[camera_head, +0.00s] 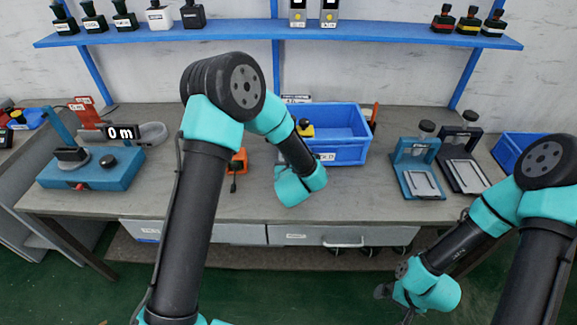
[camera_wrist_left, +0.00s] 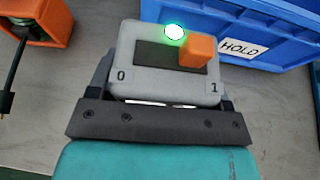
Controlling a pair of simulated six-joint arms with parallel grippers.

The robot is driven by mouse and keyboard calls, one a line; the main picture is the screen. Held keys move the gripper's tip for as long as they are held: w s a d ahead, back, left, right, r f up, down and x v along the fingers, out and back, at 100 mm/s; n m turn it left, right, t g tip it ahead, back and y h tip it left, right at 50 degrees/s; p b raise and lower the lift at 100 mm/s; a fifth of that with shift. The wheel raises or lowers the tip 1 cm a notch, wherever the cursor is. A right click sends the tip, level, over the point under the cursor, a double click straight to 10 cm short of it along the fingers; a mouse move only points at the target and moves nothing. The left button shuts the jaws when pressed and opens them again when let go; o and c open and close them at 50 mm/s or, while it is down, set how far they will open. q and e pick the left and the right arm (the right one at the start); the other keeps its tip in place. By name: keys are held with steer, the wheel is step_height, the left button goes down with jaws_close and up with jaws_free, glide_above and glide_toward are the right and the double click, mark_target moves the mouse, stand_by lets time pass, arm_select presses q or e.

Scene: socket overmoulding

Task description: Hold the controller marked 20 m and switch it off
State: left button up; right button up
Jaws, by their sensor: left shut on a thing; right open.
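A grey controller (camera_wrist_left: 125,55) with a lit green lamp (camera_wrist_left: 175,31) is between the fingers of my left gripper (camera_wrist_left: 165,72) in the left wrist view. The gripper is shut on it. Its orange slider (camera_wrist_left: 198,52) sits toward the side marked 1, away from the 0. No 20 m marking shows on the visible face. In the head view my left wrist hides the controller and fingers. My right gripper (camera_head: 395,302) is open, low at the right in front of the bench, with nothing seen in it.
A blue bin (camera_head: 345,153), labelled HOLD in the left wrist view (camera_wrist_left: 285,30), stands just behind the controller. An orange part with a black cable (camera_head: 238,163) lies to its left. A blue device (camera_head: 115,176) stands at left, two stands (camera_head: 416,165) at right.

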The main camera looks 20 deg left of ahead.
arm_select(q)
steer(key=shift+f, duration=0.2)
steer(key=shift+f, duration=2.1)
steer(key=shift+f, duration=0.2)
